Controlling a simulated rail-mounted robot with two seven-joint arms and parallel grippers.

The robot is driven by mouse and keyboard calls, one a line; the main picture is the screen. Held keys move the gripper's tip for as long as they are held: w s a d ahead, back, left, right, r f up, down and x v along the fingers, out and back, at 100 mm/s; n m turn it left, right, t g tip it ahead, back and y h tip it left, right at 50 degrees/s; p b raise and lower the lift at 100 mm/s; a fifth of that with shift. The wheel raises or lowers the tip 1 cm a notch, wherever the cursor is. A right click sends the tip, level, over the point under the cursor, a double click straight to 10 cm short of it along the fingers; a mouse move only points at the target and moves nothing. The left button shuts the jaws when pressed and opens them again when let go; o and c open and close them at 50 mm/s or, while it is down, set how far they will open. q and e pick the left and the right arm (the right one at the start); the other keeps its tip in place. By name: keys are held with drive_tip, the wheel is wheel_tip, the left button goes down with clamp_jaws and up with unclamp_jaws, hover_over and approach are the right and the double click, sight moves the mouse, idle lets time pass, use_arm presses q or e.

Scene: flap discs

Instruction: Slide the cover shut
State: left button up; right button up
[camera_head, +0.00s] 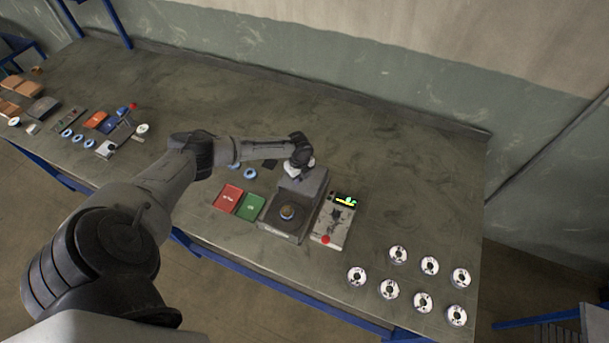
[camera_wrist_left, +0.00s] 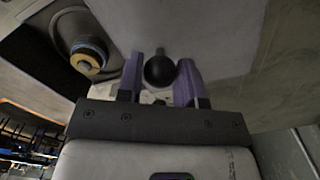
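The machine (camera_head: 270,231) is a grey box on the bench with a round brass-coloured part in its dark recessed top. Its grey sliding cover (camera_head: 313,184) sits at the back, leaving this recess exposed. In the left wrist view the cover (camera_wrist_left: 220,45) is a pale plate beside the recess with the brass-topped part (camera_wrist_left: 88,55). A black ball knob (camera_wrist_left: 160,70) stands on the cover. My left gripper (camera_head: 299,166) is at the cover's far end; its purple fingers (camera_wrist_left: 160,78) are on both sides of the knob, seemingly touching it. My right gripper is not in view.
A control box (camera_head: 334,222) with a green display and red button stands right of the machine. Red (camera_head: 228,197) and green (camera_head: 250,207) bins are left. Several flap discs (camera_head: 398,254) lie at right. Other items lie far left. The bench behind is clear.

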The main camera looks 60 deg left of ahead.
use_arm(q)
drive_tip(key=shift+c, duration=0.8)
drive_tip(key=shift+s+d+r+p, duration=0.15)
drive_tip(key=shift+s+d+p, duration=0.05)
drive_tip(key=shift+p, duration=0.25)
drive_tip(key=shift+s+d+p, duration=0.65)
drive_tip(key=shift+s+p, duration=0.35)
drive_tip(key=shift+p, duration=0.1)
drive_tip(key=shift+s+d+p, duration=0.8)
drive_tip(key=shift+s+p, duration=0.3)
drive_tip(key=shift+s+d+p, duration=0.85)
drive_tip(key=shift+s+p, duration=0.2)
drive_tip(key=shift+s, duration=0.1)
drive_tip(key=shift+s+d+p, duration=0.8)
drive_tip(key=shift+s+p, duration=0.3)
drive_tip(key=shift+s+d+p, duration=0.45)
drive_tip(key=shift+s+p, duration=0.1)
drive_tip(key=shift+s, duration=0.1)
drive_tip(key=shift+s+d+p, duration=0.45)
drive_tip(key=shift+s+p, duration=0.05)
drive_tip(key=shift+s, duration=0.15)
drive_tip(key=o, duration=0.7)
